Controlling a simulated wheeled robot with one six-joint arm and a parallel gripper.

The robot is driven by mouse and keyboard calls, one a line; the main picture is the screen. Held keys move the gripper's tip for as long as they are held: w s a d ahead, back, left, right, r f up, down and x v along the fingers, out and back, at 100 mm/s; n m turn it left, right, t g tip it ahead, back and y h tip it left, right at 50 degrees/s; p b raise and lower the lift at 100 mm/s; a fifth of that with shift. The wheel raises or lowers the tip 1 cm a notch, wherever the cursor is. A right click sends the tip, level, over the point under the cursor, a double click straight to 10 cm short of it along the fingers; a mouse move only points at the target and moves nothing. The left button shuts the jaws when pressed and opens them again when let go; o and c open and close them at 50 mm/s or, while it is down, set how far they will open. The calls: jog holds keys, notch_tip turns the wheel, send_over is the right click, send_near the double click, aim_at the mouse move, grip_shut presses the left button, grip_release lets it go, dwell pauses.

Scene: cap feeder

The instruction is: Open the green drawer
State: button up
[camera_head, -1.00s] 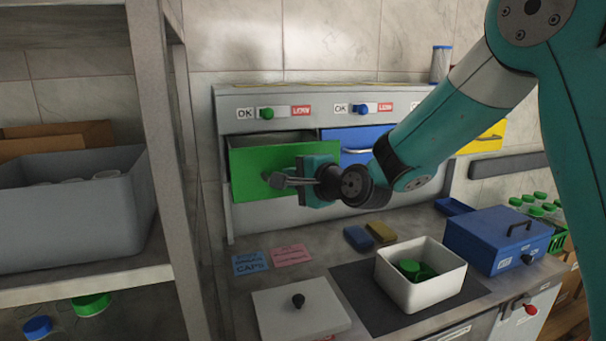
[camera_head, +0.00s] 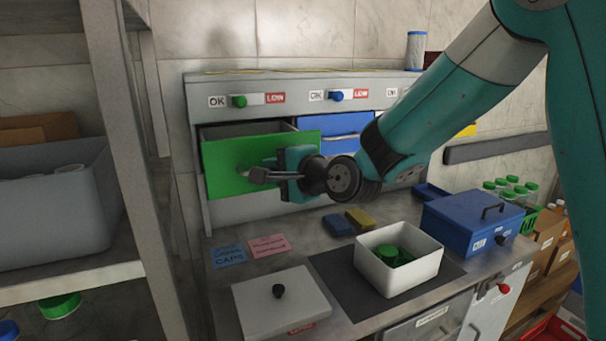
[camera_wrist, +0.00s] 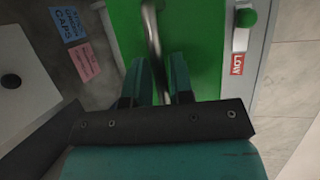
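The green drawer (camera_head: 226,170) stands pulled out from the left bay of the grey cabinet, and part of its inside shows behind its front. Its metal handle (camera_wrist: 153,40) runs between the fingers of my gripper (camera_wrist: 160,85) in the wrist view. In the head view my gripper (camera_head: 262,175) is at the drawer's front, with its fingers around the handle. My gripper covers part of the drawer's right side.
The blue drawer (camera_head: 322,146) to the right is shut. A shelf post (camera_head: 125,150) stands close on the left.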

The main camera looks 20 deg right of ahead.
jog(key=b+v, duration=0.6)
jog(key=v, duration=1)
jog(key=shift+s+r, duration=0.2)
jog(key=shift+s, duration=0.15)
jog(key=shift+d, duration=0.1)
jog(key=s+a+f+n+g, duration=0.7)
jog(key=s+f+n+g, duration=0.15)
jog(key=n, duration=0.35)
jog(key=s+f+n+g+h, duration=0.3)
jog(key=s+f+n+g, duration=0.2)
jog(key=s+n, duration=0.3)
jog(key=shift+s+d+f+n+g, duration=0.2)
jog(key=shift+s+d+n+g, duration=0.15)
jog(key=shift+s, duration=0.2)
